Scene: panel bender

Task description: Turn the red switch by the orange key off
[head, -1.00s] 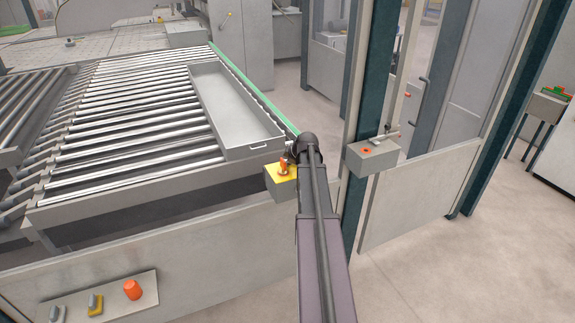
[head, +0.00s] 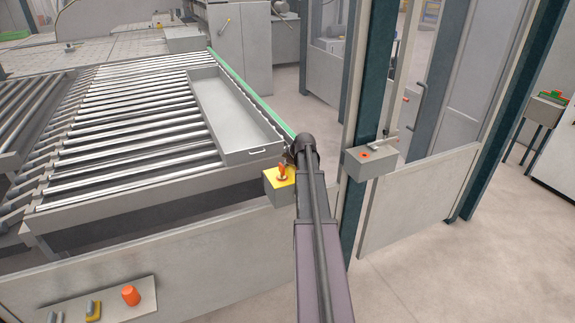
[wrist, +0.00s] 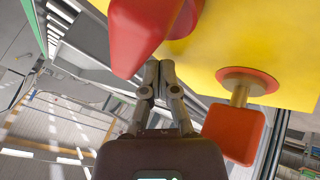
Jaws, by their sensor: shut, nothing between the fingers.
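The red switch (wrist: 140,35) is a large red handle at the top of the wrist view, on a yellow face (wrist: 215,45). The orange key (wrist: 235,130) hangs from a round red collar on the same face, right of the switch. My gripper (wrist: 160,66) is shut and empty. Its fingertips are close beside the switch's lower right edge; I cannot tell whether they touch. In the head view the yellow box (head: 271,187) carries an orange-red part (head: 282,172), and my arm hides most of the gripper beside it.
A roller conveyor (head: 120,130) with a grey tray (head: 247,143) on it lies left of my arm. A grey box with a red button (head: 370,161) sits on a teal post (head: 354,215) at right. A lower panel (head: 110,312) has an orange knob (head: 130,295).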

